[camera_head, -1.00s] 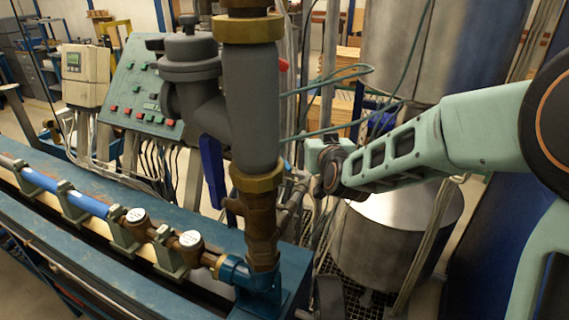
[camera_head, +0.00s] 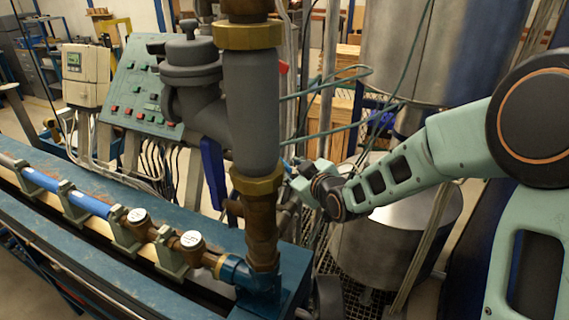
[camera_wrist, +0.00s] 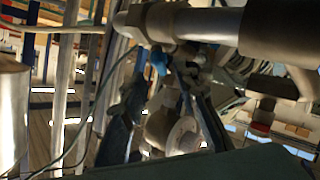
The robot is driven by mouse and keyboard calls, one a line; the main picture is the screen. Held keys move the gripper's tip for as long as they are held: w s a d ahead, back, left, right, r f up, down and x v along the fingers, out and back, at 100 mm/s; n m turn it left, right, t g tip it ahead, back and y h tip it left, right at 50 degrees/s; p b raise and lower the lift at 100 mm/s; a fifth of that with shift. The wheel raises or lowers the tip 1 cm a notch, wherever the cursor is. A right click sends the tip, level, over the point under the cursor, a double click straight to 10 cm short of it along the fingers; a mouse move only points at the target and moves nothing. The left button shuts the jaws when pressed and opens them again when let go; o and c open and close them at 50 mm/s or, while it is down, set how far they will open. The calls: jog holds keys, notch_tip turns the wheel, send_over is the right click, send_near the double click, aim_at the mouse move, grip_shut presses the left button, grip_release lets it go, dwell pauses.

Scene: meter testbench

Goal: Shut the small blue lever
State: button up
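A small blue lever (camera_wrist: 158,60) shows in the wrist view, just below a horizontal metal pipe. My gripper (camera_wrist: 168,88) has two dark fingers spread apart below it in that picture, and the lever appears beyond and between their tips. I cannot tell whether a finger touches it. In the head view my wrist (camera_head: 325,190) is just right of the thick upright pipe, and my fingers are mostly hidden behind the pipework there. I cannot make out the small lever clearly in the head view. A larger blue handle (camera_head: 212,172) hangs on the left of the upright pipe.
The thick grey upright pipe (camera_head: 252,110) with brass fittings stands close to my wrist. A metal tank (camera_head: 395,240) is behind my forearm. Thin green cables (camera_head: 330,88) hang above it. The blue bench (camera_head: 110,240) carries a line of meters at left.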

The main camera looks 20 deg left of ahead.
aim_at(286, 165)
jog(key=shift+p+x, duration=0.6)
jog(key=shift+x, duration=2.4)
grip_shut()
